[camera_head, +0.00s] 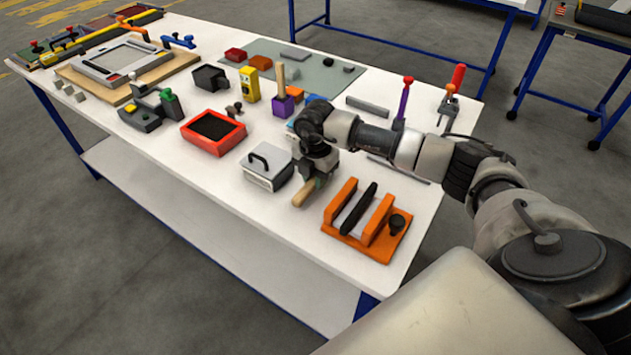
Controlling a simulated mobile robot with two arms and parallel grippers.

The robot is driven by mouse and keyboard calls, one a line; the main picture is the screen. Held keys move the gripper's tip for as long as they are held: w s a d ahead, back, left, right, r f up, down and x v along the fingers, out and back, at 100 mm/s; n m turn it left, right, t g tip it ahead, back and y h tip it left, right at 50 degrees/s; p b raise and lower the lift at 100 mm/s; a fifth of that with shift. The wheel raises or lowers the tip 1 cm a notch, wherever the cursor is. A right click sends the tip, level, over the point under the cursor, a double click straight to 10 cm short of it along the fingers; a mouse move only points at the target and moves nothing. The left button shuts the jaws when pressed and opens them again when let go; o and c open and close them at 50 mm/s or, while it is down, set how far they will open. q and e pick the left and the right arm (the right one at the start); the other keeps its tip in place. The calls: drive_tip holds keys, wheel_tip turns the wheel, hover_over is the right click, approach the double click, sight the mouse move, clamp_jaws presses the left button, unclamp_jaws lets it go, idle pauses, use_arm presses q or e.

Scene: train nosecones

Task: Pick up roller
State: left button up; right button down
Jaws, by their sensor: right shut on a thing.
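My right gripper (316,172) comes in from the right and is low over the white table, left of the orange stand. It is shut on a tool with a light wooden handle (304,193), which I take to be the roller. The handle sticks out below the gripper towards the table's front edge. The rest of the tool is hidden by the gripper, and I cannot tell whether it touches the table. My left gripper is not in view.
On the white table (260,215), the orange stand (372,222) holding a black bar is right of the gripper. A white box with a black handle (267,167) is close on its left. A red tray (213,131) and several tools stand farther left. The front strip is clear.

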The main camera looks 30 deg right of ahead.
drive_tip(key=r, duration=0.3)
drive_tip(key=shift+s+d+b, duration=0.3)
drive_tip(key=shift+b, duration=0.05)
drive_tip(key=s+d+r+b, duration=0.2)
drive_tip(key=s+d+r, duration=0.4)
drive_tip(key=s, duration=0.3)
drive_tip(key=shift+r, duration=0.25)
drive_tip(key=shift+d, duration=0.1)
